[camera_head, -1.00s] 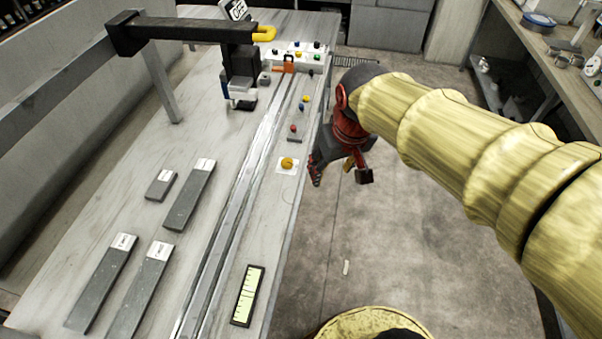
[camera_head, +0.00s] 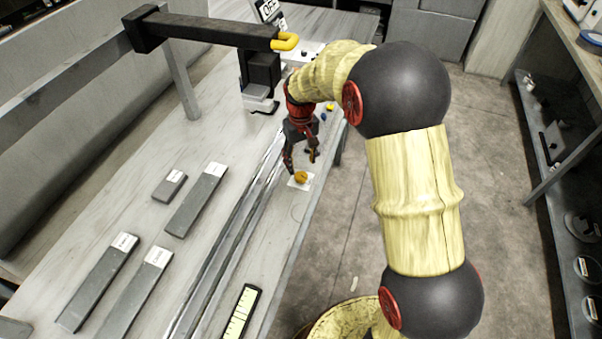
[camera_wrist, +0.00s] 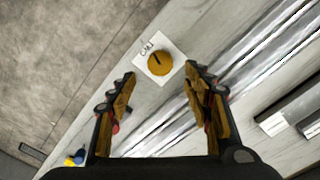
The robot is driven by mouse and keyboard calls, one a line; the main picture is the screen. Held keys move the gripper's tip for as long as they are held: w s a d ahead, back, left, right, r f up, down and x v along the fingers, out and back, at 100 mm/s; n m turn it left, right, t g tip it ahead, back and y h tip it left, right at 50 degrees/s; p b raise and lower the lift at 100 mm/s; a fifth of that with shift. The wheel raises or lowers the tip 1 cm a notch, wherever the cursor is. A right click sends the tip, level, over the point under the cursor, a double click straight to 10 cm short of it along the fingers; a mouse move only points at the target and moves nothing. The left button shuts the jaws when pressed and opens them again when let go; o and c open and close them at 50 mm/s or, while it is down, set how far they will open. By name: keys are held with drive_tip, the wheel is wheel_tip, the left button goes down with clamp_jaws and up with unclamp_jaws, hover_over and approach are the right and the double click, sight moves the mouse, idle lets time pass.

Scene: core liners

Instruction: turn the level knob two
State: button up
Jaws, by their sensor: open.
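An orange knob (camera_head: 300,177) sits on a white square plate (camera_head: 291,184) near the right edge of the bench. In the wrist view the knob (camera_wrist: 159,63) has a dark pointer line slanting up and left, and small lettering on its plate that I cannot read surely. My gripper (camera_head: 300,163) points down over the bench just above and behind the knob. In the wrist view my gripper (camera_wrist: 160,72) is open and empty, with the knob between and slightly beyond its fingertips. I cannot see any contact.
A metal rail (camera_head: 222,253) runs along the bench left of the knob. Grey core slabs (camera_head: 196,199) lie farther left. A black-framed level gauge (camera_head: 241,312) lies in front. A dark overhead beam with a yellow hook (camera_head: 286,41) hangs near my arm. Blue and yellow buttons (camera_head: 329,106) stand behind.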

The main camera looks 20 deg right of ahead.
sight(301, 175)
wheel_tip(301, 175, down, 6)
drive_tip(key=shift+f+b, duration=0.15)
drive_tip(key=shift+b, duration=0.85)
drive_tip(key=c, duration=0.3)
drive_tip(key=c, duration=0.8)
drive_tip(key=shift+c, duration=0.2)
